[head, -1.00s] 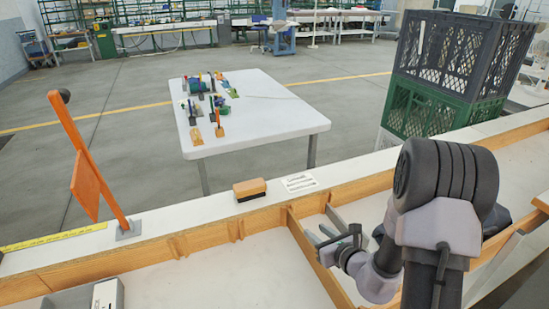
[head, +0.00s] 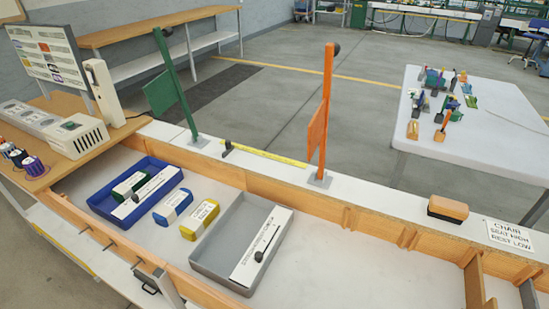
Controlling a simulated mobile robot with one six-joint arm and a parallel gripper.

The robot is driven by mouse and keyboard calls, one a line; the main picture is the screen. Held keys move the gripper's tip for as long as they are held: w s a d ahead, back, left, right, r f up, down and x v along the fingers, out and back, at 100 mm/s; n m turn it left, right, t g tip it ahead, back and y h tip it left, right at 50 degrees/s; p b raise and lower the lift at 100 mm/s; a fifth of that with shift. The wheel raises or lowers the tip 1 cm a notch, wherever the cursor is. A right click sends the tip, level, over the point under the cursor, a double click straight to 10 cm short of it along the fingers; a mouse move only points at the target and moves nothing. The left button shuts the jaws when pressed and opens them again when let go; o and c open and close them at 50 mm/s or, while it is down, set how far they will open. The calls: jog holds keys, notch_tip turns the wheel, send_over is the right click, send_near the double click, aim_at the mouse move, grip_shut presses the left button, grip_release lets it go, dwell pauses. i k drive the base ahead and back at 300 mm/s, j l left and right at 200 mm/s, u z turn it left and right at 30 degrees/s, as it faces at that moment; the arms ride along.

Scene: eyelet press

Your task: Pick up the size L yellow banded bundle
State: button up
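A yellow bundle (head: 188,233) with a white printed band around it lies on the white bench floor. It sits between a blue banded bundle (head: 160,219) on its left and a grey tray (head: 224,287) on its right. The print on its band is too small to read surely, so I cannot tell its size. My gripper is not in view.
A blue tray (head: 104,216) holds a green bundle (head: 121,191) and a white strip. The grey tray holds a white card with a black tool. Orange (head: 325,115) and green (head: 178,80) flag posts stand on the back ledge. A wooden rail (head: 90,235) runs along the front.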

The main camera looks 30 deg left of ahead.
aim_at(193, 226)
jog(key=u, duration=2)
jog(key=i+j+z, duration=0.25)
jog(key=i+j, duration=0.2)
jog(key=j, duration=0.2)
jog(key=i+j+z, duration=0.3)
jog(key=i+j, duration=0.15)
jog(key=j, duration=0.25)
jog(key=i+j+z, duration=0.15)
jog(key=j, duration=0.25)
